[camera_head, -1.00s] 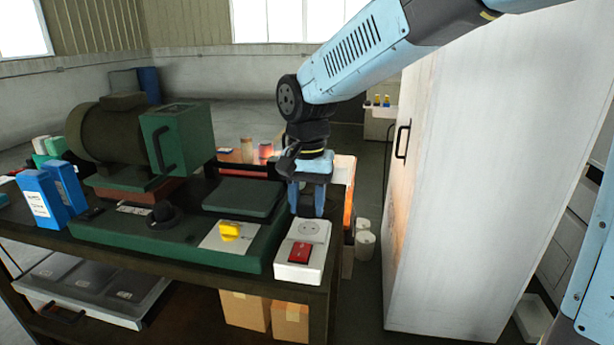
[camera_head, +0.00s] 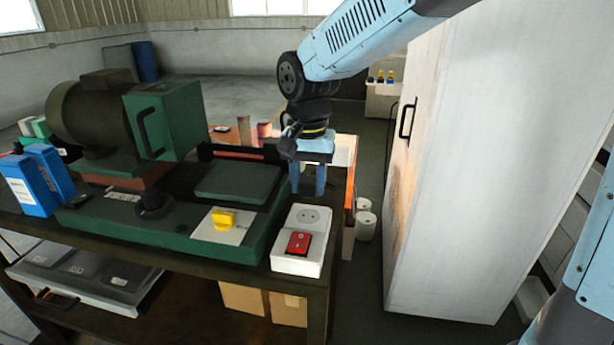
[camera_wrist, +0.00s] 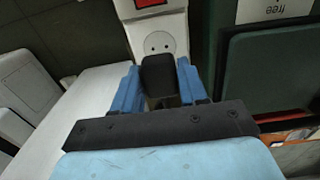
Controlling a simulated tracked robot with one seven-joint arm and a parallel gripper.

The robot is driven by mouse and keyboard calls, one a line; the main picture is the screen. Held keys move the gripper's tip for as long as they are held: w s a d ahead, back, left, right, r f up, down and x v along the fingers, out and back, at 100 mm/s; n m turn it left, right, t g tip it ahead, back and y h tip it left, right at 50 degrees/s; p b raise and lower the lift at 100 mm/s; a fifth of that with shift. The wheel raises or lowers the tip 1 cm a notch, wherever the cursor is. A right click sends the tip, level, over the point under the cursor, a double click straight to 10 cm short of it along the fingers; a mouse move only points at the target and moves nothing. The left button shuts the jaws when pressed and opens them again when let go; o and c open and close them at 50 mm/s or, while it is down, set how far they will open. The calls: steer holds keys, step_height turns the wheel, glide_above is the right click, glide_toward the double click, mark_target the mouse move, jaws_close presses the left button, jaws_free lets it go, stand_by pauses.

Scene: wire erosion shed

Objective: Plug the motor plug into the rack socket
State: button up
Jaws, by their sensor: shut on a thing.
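The black motor plug (camera_wrist: 158,75) is between the blue fingers of my gripper (camera_wrist: 158,88), which is shut on it. The rack socket (camera_wrist: 160,43) is a round two-hole face on a white box, just beyond the plug in the wrist view. The plug and socket appear apart. In the head view the socket (camera_head: 309,215) faces up near the bench's right front corner, behind a red switch (camera_head: 298,243). My gripper (camera_head: 307,182) points down behind the socket box. The plug is not clearly visible in the head view.
A green machine base with a yellow knob (camera_head: 223,218) stands close left of the socket box. The motor (camera_head: 95,115) is further left. A tall white cabinet (camera_head: 455,180) stands to the right across a gap. An orange-sided box (camera_head: 349,190) is behind the bench corner.

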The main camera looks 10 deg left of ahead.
mark_target(308, 217)
steer(key=shift+f, duration=2.3)
steer(key=shift+s, duration=0.1)
steer(key=shift+f, duration=0.55)
stand_by(0.8)
steer(key=o, duration=1.1)
steer(key=shift+c, duration=0.2)
